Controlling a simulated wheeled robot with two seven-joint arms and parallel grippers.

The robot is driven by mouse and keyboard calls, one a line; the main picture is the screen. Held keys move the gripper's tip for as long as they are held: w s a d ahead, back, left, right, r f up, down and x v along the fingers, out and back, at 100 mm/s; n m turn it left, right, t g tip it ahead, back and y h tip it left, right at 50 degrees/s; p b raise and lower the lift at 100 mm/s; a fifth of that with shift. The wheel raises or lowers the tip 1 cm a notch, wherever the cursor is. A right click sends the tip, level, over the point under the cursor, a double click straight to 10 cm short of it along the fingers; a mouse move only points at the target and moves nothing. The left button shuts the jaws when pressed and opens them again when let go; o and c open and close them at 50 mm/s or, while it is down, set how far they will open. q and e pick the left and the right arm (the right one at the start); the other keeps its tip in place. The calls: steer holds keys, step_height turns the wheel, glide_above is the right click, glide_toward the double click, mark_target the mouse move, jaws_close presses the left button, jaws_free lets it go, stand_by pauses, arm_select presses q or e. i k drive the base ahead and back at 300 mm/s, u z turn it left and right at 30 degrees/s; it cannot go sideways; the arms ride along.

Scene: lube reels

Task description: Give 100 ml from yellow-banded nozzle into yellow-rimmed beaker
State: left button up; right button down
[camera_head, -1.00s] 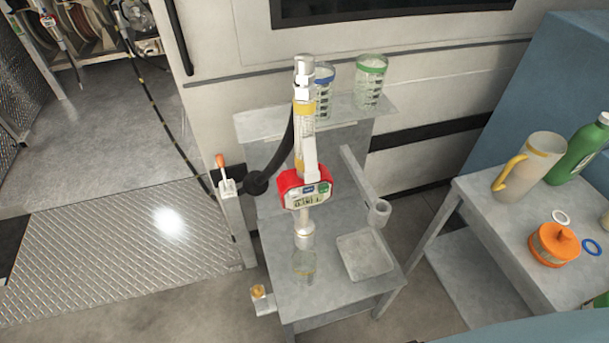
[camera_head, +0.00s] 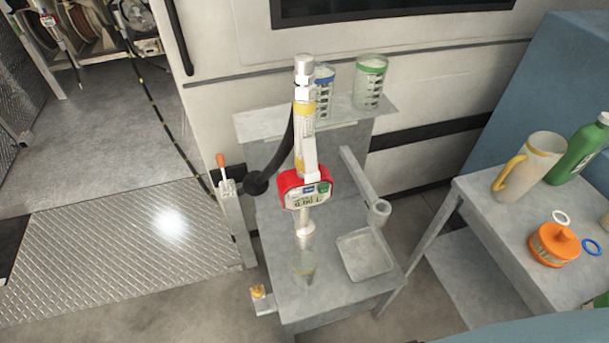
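The yellow-banded nozzle (camera_head: 305,150) hangs nearly upright over the small stand, with a yellow band near its upper part and a red meter (camera_head: 305,190) below. The meter's display looks upside down and I cannot read it. Neither of my grippers is in view.
A blue-rimmed beaker (camera_head: 323,92) and green-rimmed beaker (camera_head: 369,82) stand on the back shelf (camera_head: 345,112).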

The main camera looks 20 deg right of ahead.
mark_target(311, 174)
steer(key=z, duration=1.25)
steer(key=k, duration=1.05)
steer(key=u, duration=1.2)
steer(key=i, duration=0.5)
steer(key=z, duration=0.05)
